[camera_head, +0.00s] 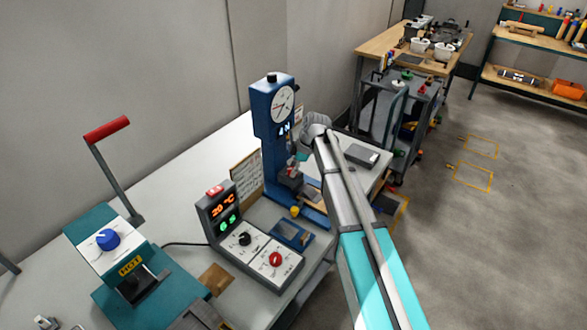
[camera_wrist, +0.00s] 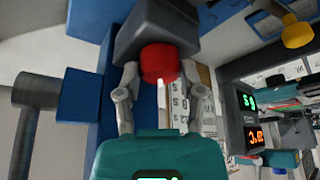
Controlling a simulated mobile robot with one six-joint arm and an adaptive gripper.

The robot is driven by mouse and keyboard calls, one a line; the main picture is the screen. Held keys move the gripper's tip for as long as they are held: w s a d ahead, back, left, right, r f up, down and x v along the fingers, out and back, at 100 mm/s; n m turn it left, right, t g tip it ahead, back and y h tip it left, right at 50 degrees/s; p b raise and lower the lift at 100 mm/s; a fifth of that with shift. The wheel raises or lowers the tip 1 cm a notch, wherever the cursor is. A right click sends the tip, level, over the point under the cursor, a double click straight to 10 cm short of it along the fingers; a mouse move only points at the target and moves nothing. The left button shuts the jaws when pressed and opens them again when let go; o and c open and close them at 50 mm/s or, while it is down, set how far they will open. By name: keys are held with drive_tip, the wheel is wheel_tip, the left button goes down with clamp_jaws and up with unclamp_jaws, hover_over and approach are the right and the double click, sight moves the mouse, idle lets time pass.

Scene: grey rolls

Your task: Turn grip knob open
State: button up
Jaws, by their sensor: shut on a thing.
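The grip knob (camera_wrist: 159,62) is a red, round knob on a dark grey block (camera_wrist: 150,30) in the wrist view. My gripper (camera_wrist: 160,70) has one finger on each side of the knob and is shut on it. In the head view the block belongs to a blue upright test stand (camera_head: 269,140) with a round white dial (camera_head: 284,104) on top. There, a small red patch beside the column appears to be the knob (camera_head: 293,172). My arm reaches in from the lower right, and my fingertips are hard to make out in that view.
A grey control box (camera_head: 258,257) with lit digits and two knobs stands left of the stand's base. A yellow knob (camera_head: 295,211) is near the base. A teal press (camera_head: 108,240) with a red-handled lever is far left. A grey flat device (camera_head: 361,155) lies right of my arm.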

drive_tip(key=shift+n, duration=0.5)
drive_tip(key=o, duration=1.2)
drive_tip(key=shift+c, duration=0.2)
